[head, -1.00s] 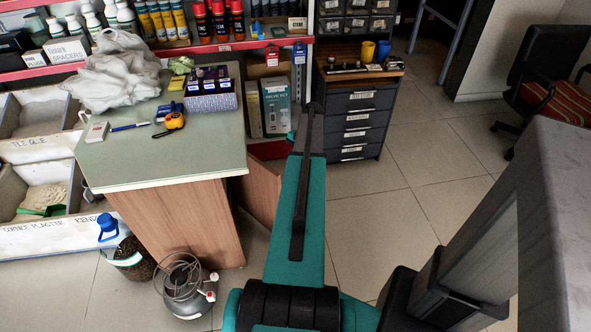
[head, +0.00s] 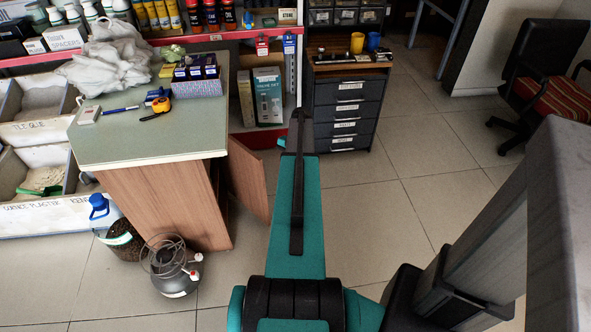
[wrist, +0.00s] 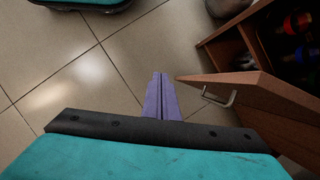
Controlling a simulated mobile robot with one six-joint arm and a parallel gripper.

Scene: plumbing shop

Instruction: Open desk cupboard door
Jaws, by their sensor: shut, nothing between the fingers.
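The desk (head: 150,140) has a green top and brown wood sides and stands at the left in the head view. Its wooden cupboard door (head: 249,178) stands ajar on the desk's right side. In the wrist view the door (wrist: 262,92) is at the right, with a metal bar handle (wrist: 233,97) on its face. The open cupboard interior (wrist: 285,38) shows behind it, with dark contents. My gripper (wrist: 161,78) has purple fingers shut together and empty, left of the handle and apart from it. In the head view my arm hides most of the gripper.
A gas burner (head: 173,270) and a blue-capped bottle (head: 105,218) stand on the floor by the desk. A dark drawer cabinet (head: 345,112) stands behind my arm. An office chair (head: 540,85) is at the far right. The tiled floor between is clear.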

